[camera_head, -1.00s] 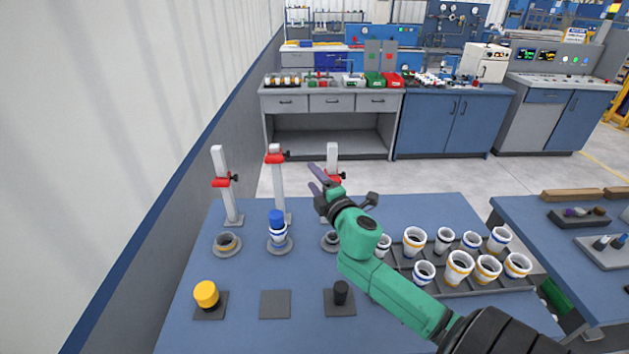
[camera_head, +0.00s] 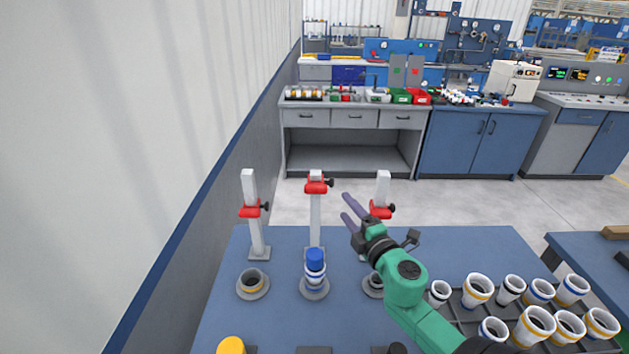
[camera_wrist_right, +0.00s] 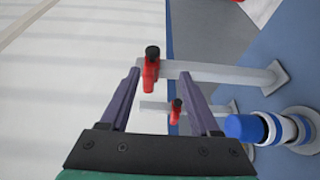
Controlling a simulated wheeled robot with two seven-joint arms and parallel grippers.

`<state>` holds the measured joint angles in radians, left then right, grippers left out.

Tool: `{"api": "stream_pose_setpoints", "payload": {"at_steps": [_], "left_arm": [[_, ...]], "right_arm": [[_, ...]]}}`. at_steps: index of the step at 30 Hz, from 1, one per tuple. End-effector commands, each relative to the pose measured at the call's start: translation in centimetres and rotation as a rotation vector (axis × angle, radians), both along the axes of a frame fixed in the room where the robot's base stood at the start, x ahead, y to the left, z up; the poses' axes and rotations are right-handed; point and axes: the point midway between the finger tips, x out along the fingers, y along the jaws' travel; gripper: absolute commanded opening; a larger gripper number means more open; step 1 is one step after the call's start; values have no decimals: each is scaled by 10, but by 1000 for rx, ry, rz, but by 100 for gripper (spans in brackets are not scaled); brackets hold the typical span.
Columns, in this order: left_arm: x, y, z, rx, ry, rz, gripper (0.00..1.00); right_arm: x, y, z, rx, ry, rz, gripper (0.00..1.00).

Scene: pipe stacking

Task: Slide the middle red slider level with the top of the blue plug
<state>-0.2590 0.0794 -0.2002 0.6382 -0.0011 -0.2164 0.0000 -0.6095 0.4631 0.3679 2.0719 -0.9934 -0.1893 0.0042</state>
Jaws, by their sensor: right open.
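The middle red slider (camera_head: 318,186) sits near the top of the middle white post (camera_head: 315,222), with a black knob on its right. The blue plug (camera_head: 314,260) stands in front of that post, on top of a white ringed pipe stack, and its top is well below the slider. My right gripper (camera_head: 346,209) is open and empty, to the right of the middle post and a little below its slider. In the right wrist view, the middle slider (camera_wrist_right: 151,68) shows between and beyond the open fingers, and the blue plug (camera_wrist_right: 244,128) lies at the right. My left gripper is not in view.
Left (camera_head: 250,210) and right (camera_head: 380,209) red sliders sit on their own posts, the right one close to my right gripper. Several white pipes (camera_head: 478,290) stand in a rack at the right. A wall rises at the left.

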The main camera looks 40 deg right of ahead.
Motion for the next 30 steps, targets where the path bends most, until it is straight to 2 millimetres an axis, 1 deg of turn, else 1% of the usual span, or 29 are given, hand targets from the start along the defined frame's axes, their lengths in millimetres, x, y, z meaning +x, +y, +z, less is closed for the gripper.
{"api": "stream_pose_setpoints", "payload": {"at_steps": [2, 6, 9, 11, 12, 14, 15, 18, 20, 22, 27, 29, 30], "left_arm": [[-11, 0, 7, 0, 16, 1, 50], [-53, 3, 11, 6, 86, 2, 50], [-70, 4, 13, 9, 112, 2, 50], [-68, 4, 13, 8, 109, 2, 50], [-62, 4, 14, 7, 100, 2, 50], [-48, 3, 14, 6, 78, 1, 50], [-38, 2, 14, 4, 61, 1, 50], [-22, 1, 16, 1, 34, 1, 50], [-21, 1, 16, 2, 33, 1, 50], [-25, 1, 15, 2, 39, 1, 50], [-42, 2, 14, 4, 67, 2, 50], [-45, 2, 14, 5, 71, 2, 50], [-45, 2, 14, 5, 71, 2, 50]], "right_arm": [[16, -4, 6, -4, -3, 0, 63], [52, -14, 6, -5, -3, -1, 63], [76, -21, 4, -3, -3, -2, 63], [90, -24, 2, -2, -3, -2, 63], [99, -26, 2, -2, -4, -2, 63], [110, -29, 1, -2, -3, -3, 63], [116, -31, 0, -2, -2, -2, 63], [126, -34, -1, 0, -1, -2, 63], [129, -34, -1, -1, 0, -1, 63], [131, -34, -1, -1, 1, 0, 63], [130, -34, -1, -2, 1, 0, 63], [130, -34, -1, -2, 1, 0, 40], [130, -34, -1, -2, 1, 0, 25]]}}
